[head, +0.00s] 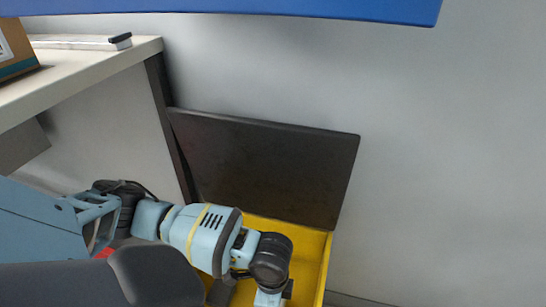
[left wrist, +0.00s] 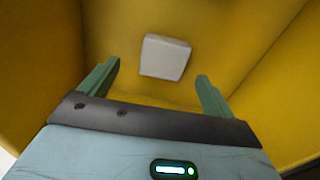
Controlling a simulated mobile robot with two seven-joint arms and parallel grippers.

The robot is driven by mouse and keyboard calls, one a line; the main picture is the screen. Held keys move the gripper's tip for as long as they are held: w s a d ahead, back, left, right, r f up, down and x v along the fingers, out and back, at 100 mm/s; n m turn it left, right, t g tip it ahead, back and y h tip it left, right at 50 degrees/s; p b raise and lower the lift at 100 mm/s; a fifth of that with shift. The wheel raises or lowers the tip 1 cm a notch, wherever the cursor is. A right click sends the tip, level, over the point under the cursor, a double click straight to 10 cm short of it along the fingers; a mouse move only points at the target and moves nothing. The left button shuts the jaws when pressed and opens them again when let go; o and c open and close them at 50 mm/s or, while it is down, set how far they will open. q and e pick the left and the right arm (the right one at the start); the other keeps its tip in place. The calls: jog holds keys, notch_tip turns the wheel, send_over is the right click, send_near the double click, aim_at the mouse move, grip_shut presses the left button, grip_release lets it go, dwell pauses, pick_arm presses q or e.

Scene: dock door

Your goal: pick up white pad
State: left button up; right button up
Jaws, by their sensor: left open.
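The white pad (left wrist: 165,57) is a small, pale, square-edged block lying on the yellow floor inside a yellow bin, in the left wrist view. My left gripper (left wrist: 155,85) is open, with its two green fingers apart and nothing between them. The pad lies beyond the fingertips, roughly centred between them, and does not appear to be touched. In the head view my left arm reaches down into the yellow bin (head: 322,262); the pad is hidden there behind the arm and wrist. My right gripper is not in view.
A dark panel (head: 265,165) leans up behind the bin against the grey wall. A pale table (head: 75,72) stands at the left, with a cardboard box (head: 14,50) and a dark-ended object (head: 120,41) on it. A blue edge (head: 250,8) hangs across the top.

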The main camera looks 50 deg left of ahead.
pick_arm(q)
jog(key=shift+w+a+f+b, duration=0.1)
jog(key=shift+f+b, duration=0.7)
jog(key=shift+f, duration=0.6)
jog(key=shift+w+a+f+b, duration=0.1)
jog(key=shift+f+b, duration=0.7)
jog(key=shift+f, duration=0.55)
jog(key=shift+r, duration=0.1)
jog(key=c, duration=1.1)
jog(key=shift+o, duration=0.2)
notch_tip(320, 180, up, 10)
jog(key=p, duration=0.5)
